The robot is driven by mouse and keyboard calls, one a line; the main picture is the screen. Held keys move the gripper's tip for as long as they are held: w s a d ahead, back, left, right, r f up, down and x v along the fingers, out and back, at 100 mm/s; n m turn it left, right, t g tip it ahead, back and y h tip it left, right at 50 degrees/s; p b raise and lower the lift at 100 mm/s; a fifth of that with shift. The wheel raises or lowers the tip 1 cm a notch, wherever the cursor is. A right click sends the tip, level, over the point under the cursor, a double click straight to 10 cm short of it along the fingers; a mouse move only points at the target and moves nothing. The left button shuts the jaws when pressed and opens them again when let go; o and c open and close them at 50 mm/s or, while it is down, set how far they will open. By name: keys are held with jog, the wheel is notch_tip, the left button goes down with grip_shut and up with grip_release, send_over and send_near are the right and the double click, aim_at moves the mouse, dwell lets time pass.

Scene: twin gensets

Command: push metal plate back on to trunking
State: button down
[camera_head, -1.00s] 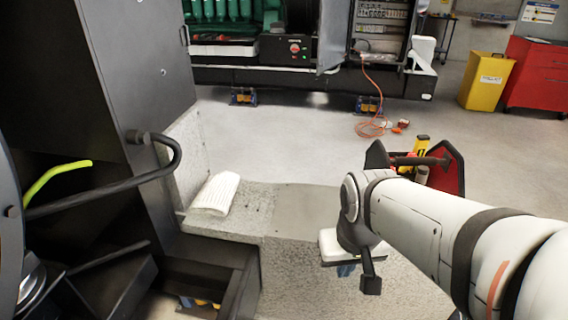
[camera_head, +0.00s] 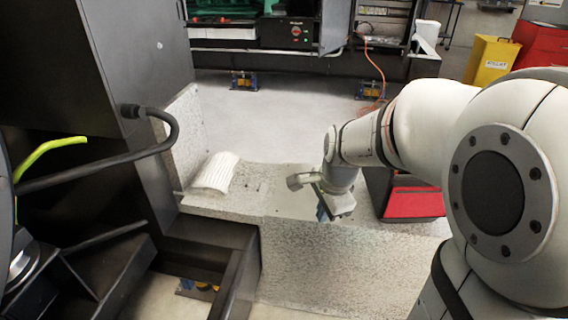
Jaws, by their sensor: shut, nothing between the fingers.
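The trunking (camera_head: 330,265) is a long speckled grey metal channel running across the middle of the view, with an upright section rising against the dark cabinet at left. A smoother grey metal plate (camera_head: 285,196) lies along its top, left of my gripper. Whether the plate sits flush or is offset is hard to tell. My gripper (camera_head: 322,213) is shut and empty, pointing down by the top of the trunking, at the plate's right end. My wrist hides that end of the plate. I cannot tell whether the fingertips touch it.
A white ribbed cloth or paper (camera_head: 215,172) lies on the trunking at left.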

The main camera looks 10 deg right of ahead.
aim_at(301, 216)
jog(key=w+f+m+b, duration=0.2)
jog(key=w+f+m, duration=0.3)
jog(key=f, duration=0.1)
jog(key=w+f+m+b, duration=0.3)
jog(key=w+f+m, duration=0.1)
jog(key=f, duration=0.3)
jog(key=w+a+f+m+b, duration=0.1)
jog(key=w+f+m+b, duration=0.1)
jog(key=w+f+m, duration=0.3)
jog(key=shift+w+f+m+y, duration=0.15)
jog(key=shift+w+f, duration=0.1)
jog(key=shift+f, duration=0.25)
jog(key=shift+w+f+m+y, duration=0.15)
jog(key=shift+w+f, duration=0.1)
jog(key=shift+f, duration=0.25)
jog(key=shift+w+a+r+b, duration=0.15)
jog(key=shift+w+a+b, duration=0.2)
jog(key=shift+w, duration=0.3)
